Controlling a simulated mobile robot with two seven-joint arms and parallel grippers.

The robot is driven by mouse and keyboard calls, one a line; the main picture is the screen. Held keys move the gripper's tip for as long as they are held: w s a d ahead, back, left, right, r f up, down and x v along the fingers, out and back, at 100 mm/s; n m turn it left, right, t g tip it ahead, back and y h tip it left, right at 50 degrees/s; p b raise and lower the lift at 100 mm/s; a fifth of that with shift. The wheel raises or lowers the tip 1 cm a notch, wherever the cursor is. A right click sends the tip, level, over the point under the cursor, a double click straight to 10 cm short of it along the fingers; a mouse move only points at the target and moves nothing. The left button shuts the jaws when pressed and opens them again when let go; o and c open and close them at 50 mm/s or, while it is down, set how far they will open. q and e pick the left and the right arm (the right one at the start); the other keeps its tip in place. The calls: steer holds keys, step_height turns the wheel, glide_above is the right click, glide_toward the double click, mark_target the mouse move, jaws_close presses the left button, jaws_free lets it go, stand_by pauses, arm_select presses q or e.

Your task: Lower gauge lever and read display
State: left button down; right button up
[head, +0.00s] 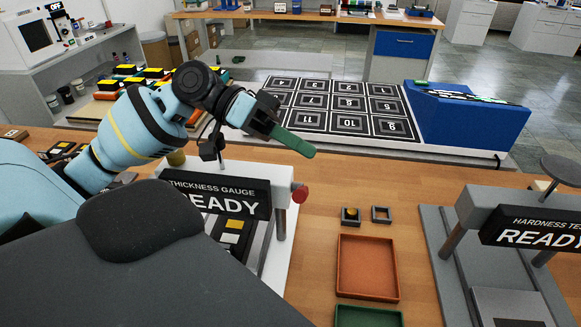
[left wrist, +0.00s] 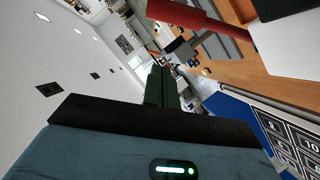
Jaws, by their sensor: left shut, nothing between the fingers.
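The thickness gauge (head: 282,182) stands on the wooden bench with a pale frame. Its black display (head: 220,197) reads "READY". A red knob (head: 300,194), the end of the gauge lever, sticks out at the gauge's right side. In the left wrist view a red bar, apparently the lever's handle (left wrist: 195,14), crosses the top, beyond the fingertips. My left gripper (head: 312,152) is shut and empty, its green fingers above the gauge and pointing right. The fingers also show in the left wrist view (left wrist: 161,72), apart from the red handle. My right gripper is not in view.
To the right stands a hardness tester (head: 530,229), also reading "READY". Between the machines lie an orange tray (head: 368,268), a green tray (head: 368,316) and two small square holders (head: 351,215). Behind are a numbered black mat (head: 335,104) and a blue bin (head: 465,122).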

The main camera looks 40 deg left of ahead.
mark_target(302, 192)
arm_select(q)
steer(key=shift+s+d+f+p, duration=0.2)
steer(key=shift+s+f+p, duration=0.05)
steer(key=shift+s+f, duration=0.45)
steer(key=shift+s+d+f+p, duration=0.2)
steer(key=shift+s+f, duration=0.35)
steer(key=shift+f, duration=0.25)
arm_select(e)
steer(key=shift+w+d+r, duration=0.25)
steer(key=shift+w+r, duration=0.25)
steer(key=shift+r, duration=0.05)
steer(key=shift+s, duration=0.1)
